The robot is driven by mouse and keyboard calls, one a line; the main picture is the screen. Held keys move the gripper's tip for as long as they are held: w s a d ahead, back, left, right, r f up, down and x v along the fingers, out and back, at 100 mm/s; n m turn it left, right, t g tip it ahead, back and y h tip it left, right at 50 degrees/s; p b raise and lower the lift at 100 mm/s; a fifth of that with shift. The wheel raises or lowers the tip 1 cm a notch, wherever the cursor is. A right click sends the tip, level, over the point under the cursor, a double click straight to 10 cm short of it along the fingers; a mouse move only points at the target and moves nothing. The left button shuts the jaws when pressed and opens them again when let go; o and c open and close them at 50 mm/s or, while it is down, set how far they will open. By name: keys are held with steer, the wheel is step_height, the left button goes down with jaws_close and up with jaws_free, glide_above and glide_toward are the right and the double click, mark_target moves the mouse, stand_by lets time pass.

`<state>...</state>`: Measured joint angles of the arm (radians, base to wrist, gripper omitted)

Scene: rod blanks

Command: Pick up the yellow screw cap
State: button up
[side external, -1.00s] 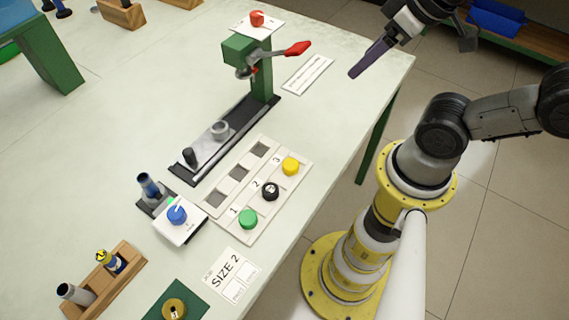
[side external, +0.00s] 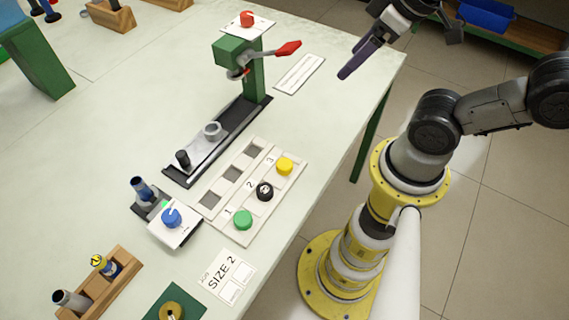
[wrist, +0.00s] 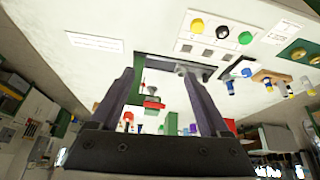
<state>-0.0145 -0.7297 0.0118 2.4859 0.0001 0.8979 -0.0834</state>
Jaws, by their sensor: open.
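The yellow screw cap (side external: 285,166) sits on the white numbered board (side external: 243,234) by the number 3. A black cap (side external: 265,191) and a green cap (side external: 243,220) sit in line with it by 2 and 1. In the wrist view the yellow cap (wrist: 197,26) is near the top, beyond my fingers. My gripper (side external: 352,68) is above the table's right edge, up and to the right of the yellow cap and well apart from it. In the wrist view my gripper (wrist: 160,85) has its two fingers spread with nothing between them.
A green press with a red handle (side external: 288,48) stands behind the board on a dark rail. A blue knob device (side external: 171,217), a wooden rack (side external: 100,285) and a SIZE 2 card (side external: 228,274) lie left and front. The table's right side is mostly clear.

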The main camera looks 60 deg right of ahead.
steer(key=w+a+f+n+g, duration=0.3)
steer(key=w+a+f+n, duration=0.15)
steer(key=n, duration=1.05)
steer(key=n+g, duration=0.2)
steer(key=n, duration=1.3)
glide_above(283, 162)
step_height(283, 162, down, 7)
steer(key=f, duration=0.8)
steer(key=shift+s+a, duration=0.15)
steer(key=shift+s, duration=0.2)
steer(key=shift+w+f, duration=0.15)
steer(key=shift+f, duration=1.2)
steer(key=shift+w+f, duration=0.15)
steer(key=shift+f, duration=1.15)
jaws_close()
